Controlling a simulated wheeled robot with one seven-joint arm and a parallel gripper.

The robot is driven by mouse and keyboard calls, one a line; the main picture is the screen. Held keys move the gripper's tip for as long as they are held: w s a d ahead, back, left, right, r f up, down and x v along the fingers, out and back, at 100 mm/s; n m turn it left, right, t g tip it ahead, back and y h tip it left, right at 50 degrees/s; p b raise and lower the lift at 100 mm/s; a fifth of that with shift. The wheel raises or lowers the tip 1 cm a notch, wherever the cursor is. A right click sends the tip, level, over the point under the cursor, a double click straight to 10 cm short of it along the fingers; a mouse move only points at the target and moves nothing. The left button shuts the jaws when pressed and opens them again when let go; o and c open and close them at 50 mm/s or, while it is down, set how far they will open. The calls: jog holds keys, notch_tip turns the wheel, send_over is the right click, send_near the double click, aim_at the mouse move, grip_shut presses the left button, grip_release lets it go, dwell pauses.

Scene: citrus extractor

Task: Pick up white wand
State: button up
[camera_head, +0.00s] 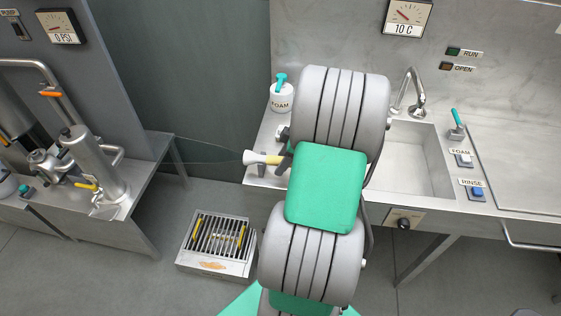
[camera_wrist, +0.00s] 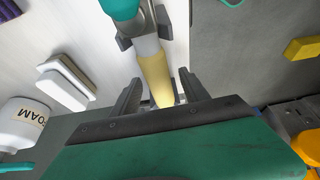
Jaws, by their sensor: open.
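The white wand (camera_head: 254,157), with a pale yellow section, lies near the left edge of the sink counter in the head view. In the wrist view the wand (camera_wrist: 147,47) sits in a grey bracket (camera_wrist: 162,22), and a teal part shows at the top. My gripper (camera_wrist: 160,92) is open, with one dark finger on each side of the wand's yellow section. I cannot tell whether the fingers touch it. In the head view my arm hides most of the gripper (camera_head: 286,157) and the wand's right end.
A foam bottle (camera_head: 281,98) with a teal top stands on the counter behind the wand; it also shows in the wrist view (camera_wrist: 20,122). The sink basin (camera_head: 412,165) and tap (camera_head: 411,92) are right of my arm. A slatted floor box (camera_head: 216,243) stands below left.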

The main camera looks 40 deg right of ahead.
grip_shut()
dwell(0.5)
